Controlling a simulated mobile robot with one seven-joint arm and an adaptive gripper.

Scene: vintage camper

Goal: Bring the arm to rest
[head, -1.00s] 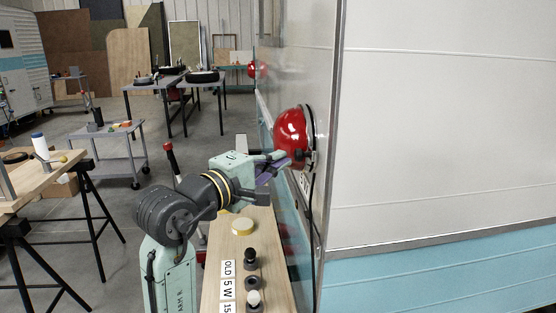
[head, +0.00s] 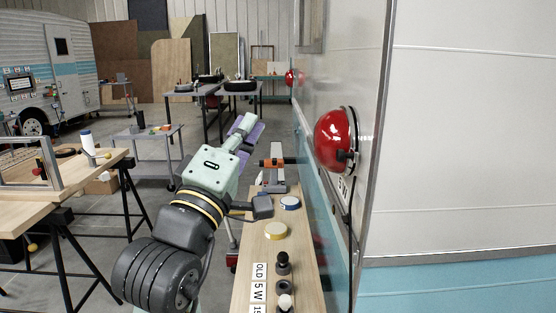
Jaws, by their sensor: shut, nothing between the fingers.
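My gripper (head: 246,132) has purple fingers and shows in the head view above the floor, beyond the far left of the plank. It points away from me and is shut and empty. My pale green and dark grey arm reaches up from the lower left. The red lamp (head: 333,140) sits on the camper's wall to the right, apart from my gripper.
The camper wall (head: 460,160) bounds the right.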

